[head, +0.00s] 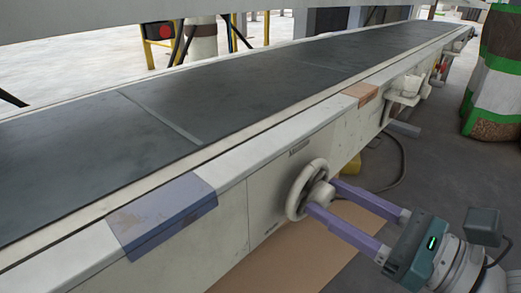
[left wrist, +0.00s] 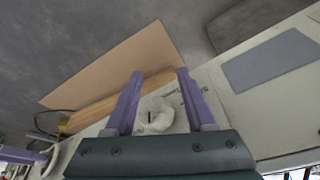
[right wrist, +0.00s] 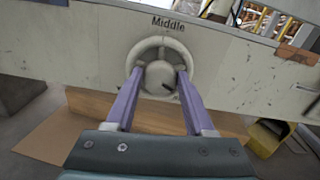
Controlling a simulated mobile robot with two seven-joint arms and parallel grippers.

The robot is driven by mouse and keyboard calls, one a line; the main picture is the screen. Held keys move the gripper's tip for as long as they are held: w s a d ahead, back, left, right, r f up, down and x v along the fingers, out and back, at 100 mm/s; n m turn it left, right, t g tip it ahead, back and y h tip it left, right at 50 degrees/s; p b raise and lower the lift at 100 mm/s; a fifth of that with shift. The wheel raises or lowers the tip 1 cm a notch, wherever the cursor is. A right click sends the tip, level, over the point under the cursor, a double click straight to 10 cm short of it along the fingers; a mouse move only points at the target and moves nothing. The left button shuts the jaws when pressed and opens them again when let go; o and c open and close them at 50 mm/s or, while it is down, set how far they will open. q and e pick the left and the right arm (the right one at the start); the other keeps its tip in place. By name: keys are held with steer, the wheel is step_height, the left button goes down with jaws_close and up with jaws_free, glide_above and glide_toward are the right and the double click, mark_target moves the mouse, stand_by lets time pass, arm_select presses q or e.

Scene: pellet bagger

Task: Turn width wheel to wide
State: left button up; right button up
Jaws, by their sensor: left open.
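The white width wheel (head: 305,190) is a ring with a round hub on the side panel of the conveyor. In the right wrist view the wheel (right wrist: 187,60) sits under the word "Middle", with a dark mark low on its hub. My right gripper (head: 324,195) is at the wheel, open, with one purple finger on each side of the hub. I cannot tell whether the fingers touch it. My left gripper (left wrist: 160,75) is outside the head view. In its wrist view it is open, with a white rounded knob (left wrist: 158,115) showing between its fingers.
The conveyor's dark belt (head: 240,90) runs above the panel. A blue-violet plate (head: 165,215) and an orange plate (head: 361,93) are on its edge. A brown sheet (head: 290,255) lies on the floor below.

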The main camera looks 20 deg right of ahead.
jaws_close()
steer(key=shift+n, duration=0.3)
